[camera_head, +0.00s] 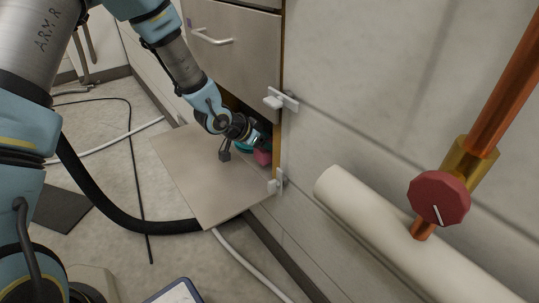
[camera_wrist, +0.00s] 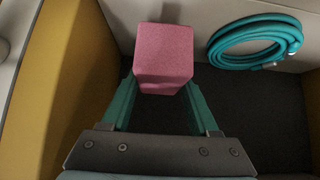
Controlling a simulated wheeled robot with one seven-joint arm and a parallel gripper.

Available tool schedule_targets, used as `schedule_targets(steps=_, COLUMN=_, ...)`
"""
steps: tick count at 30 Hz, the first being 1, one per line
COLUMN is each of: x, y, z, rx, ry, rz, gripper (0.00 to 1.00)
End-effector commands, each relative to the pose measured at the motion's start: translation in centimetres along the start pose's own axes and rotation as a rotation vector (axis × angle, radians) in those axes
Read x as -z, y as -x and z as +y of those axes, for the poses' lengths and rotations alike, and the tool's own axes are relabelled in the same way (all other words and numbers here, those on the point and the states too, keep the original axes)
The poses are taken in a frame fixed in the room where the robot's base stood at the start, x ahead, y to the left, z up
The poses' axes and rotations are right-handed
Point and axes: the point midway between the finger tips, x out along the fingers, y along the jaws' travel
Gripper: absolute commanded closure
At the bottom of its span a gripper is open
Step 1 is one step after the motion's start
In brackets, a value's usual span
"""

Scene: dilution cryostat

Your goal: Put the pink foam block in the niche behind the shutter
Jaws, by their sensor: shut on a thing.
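The pink foam block (camera_wrist: 163,52) is between the two teal fingers of my gripper (camera_wrist: 160,88) in the wrist view, and the fingers are shut on it. In the head view the block (camera_head: 262,157) shows as a small pink patch by my gripper (camera_head: 256,142) inside the low niche (camera_head: 228,101). The niche has a dark floor (camera_wrist: 240,110) and a pale back wall. The shutter (camera_head: 205,180) is a flat grey-beige panel, folded down and open in front of the niche. I cannot tell whether the block touches the niche floor.
A coiled teal hose (camera_wrist: 254,40) lies in the niche, right of the block. A yellow-brown side wall (camera_wrist: 65,70) stands close on the left. White latches (camera_head: 280,100) sit at the niche's right edge, and a drawer (camera_head: 230,50) is above. A black hose (camera_head: 110,213) crosses the floor.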

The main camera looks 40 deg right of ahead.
Motion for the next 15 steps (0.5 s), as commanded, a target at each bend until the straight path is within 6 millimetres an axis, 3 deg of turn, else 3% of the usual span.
schedule_targets(steps=6, x=-2.3, y=-2.2, z=0.1, rx=-0.002, ry=0.001, rz=-0.002, gripper=0.99)
schedule_targets(steps=15, x=-2.4, y=-2.3, z=0.0, rx=0.000, ry=0.000, rz=-0.001, gripper=0.99)
